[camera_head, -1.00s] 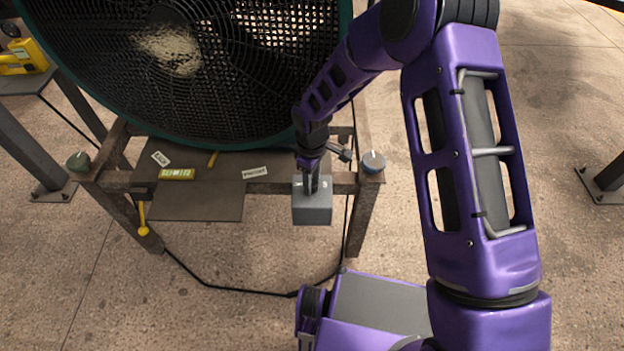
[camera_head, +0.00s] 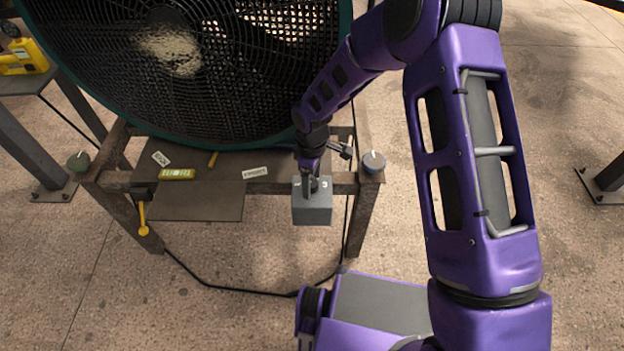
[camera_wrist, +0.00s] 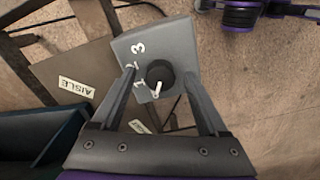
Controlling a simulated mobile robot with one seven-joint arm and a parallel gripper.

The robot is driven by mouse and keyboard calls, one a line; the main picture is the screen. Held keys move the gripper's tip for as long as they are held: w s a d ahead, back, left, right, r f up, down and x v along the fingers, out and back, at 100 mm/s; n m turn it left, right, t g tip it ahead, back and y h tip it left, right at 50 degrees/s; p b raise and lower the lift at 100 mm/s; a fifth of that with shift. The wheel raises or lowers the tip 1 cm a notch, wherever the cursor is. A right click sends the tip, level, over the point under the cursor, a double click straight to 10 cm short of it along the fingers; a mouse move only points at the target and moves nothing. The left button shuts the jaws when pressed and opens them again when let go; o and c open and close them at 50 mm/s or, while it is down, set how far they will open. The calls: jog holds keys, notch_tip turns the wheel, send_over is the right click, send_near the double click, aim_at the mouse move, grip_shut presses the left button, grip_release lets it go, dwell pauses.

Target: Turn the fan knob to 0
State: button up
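The fan knob (camera_wrist: 160,80) is a round black dial with a white pointer, on the face of a grey control box (camera_wrist: 180,42). The digits 1, 2 and 3 show along the left side of the dial in the wrist view. The pointer aims down in that view, past the 1; I cannot make out a 0 there. My gripper (camera_wrist: 160,72) is open, with one finger on each side of the knob and a visible gap to it. In the head view my gripper (camera_head: 311,185) is over the control box (camera_head: 312,214), largely hiding the knob.
The large fan (camera_head: 190,60) with a dark grille stands behind the box on a rusty metal frame (camera_head: 360,215). A yellow-handled lever (camera_head: 142,215) hangs at the left. A black cable runs over the floor.

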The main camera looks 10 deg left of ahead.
aim_at(312, 183)
notch_tip(312, 183, up, 17)
jog(key=p, duration=0.2)
jog(key=shift+r+p, duration=0.2)
jog(key=shift+p, duration=0.15)
jog(key=shift+s, duration=0.1)
dwell(0.5)
